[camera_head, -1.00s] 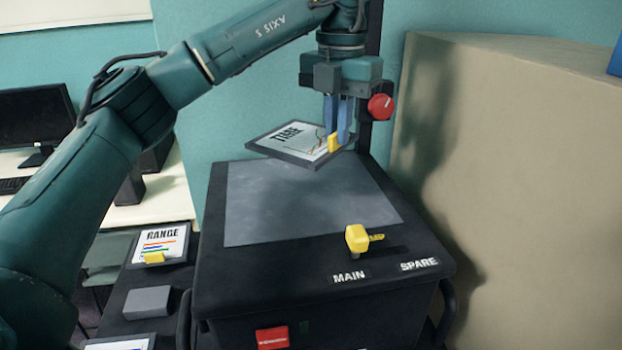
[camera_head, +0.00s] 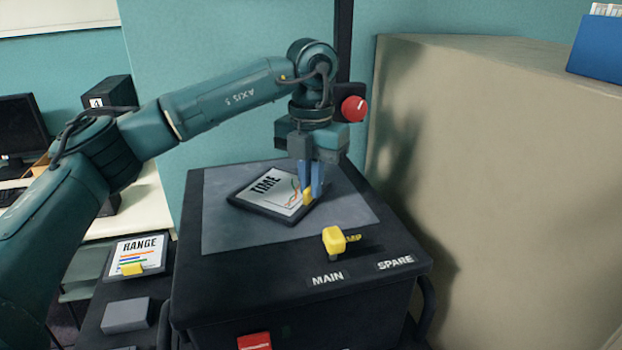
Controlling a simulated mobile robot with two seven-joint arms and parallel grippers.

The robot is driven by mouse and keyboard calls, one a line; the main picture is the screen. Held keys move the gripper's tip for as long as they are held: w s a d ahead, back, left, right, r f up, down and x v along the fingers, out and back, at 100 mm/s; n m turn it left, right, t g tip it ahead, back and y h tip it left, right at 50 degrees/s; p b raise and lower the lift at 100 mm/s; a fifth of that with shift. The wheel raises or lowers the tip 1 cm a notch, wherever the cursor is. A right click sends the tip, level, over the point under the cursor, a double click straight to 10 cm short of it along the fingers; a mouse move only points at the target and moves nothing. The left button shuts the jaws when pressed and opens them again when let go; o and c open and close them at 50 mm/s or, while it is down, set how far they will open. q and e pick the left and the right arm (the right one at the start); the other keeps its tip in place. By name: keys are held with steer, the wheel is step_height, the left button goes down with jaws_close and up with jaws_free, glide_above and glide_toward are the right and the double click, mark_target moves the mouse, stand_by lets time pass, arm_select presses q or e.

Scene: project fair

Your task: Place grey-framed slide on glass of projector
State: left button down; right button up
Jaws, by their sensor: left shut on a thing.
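The slide (camera_head: 268,193) marked TIME has a dark grey frame, a white face with coloured curves and a yellow tab. It is over the left-middle part of the grey glass (camera_head: 225,230) of the projector (camera_head: 210,290), turned at an angle to the glass edges. It looks at or very near the glass; I cannot tell if it touches. My left gripper (camera_head: 309,194) points down with its blue fingers shut on the yellow tab at the slide's right side. My right gripper is not in view.
A yellow lever (camera_head: 335,241) stands at the projector's front, near the MAIN and SPARE labels. A red knob (camera_head: 354,109) is on the post behind. A RANGE slide (camera_head: 138,255) and a grey block (camera_head: 126,315) are at the lower left. A beige cabinet (camera_head: 500,180) stands close on the right.

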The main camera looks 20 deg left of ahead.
arm_select(q)
steer(key=c, duration=1.5)
jaws_free()
steer(key=shift+c, duration=0.2)
step_height(320, 180, up, 8)
steer(key=shift+f, duration=0.15)
